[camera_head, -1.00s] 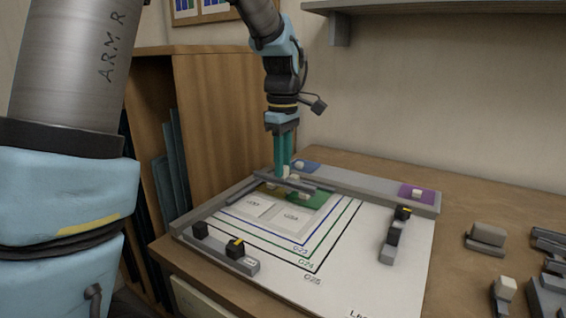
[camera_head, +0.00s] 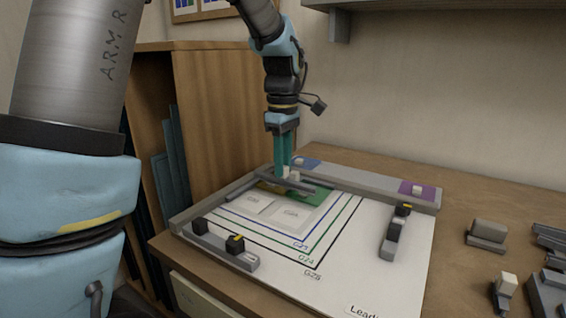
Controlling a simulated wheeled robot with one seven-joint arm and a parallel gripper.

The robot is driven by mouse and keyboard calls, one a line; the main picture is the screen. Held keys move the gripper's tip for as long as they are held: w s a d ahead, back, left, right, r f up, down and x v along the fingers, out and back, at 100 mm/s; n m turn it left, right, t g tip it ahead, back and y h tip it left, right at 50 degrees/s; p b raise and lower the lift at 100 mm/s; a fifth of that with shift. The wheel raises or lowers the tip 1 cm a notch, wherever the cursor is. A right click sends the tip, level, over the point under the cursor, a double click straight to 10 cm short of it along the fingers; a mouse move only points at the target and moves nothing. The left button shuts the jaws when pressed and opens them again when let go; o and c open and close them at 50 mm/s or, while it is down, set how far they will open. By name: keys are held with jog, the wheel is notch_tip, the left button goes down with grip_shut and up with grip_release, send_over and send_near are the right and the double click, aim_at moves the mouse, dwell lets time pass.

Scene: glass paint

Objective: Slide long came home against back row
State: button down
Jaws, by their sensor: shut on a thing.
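The long came (camera_head: 300,187) is a thin grey bar lying along the back row on the white board (camera_head: 378,275). My gripper (camera_head: 283,170) points straight down at its left half, its teal fingers shut on a small pale block on the came. The back row shows a green glass piece (camera_head: 312,198) and a bit of gold glass (camera_head: 264,187) by the bar. Whether the came touches the glass along its full length is too small to tell.
Two pale panes (camera_head: 290,217) lie in front. A grey rail with blue (camera_head: 308,162) and purple (camera_head: 415,188) patches runs behind. Dark stop blocks stand on grey bars at front left (camera_head: 235,246) and right (camera_head: 395,232). Loose grey parts (camera_head: 488,235) lie at far right.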

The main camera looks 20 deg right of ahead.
jog(key=shift+f+b, duration=0.45)
jog(key=shift+f, duration=0.45)
dwell(1.0)
jog(key=shift+w+d+p, duration=0.2)
jog(key=shift+p, duration=0.15)
dwell(0.9)
jog(key=c, duration=0.6)
grip_release()
jog(key=shift+r, duration=0.1)
jog(key=shift+r+p, duration=3.2)
jog(key=shift+r, duration=0.25)
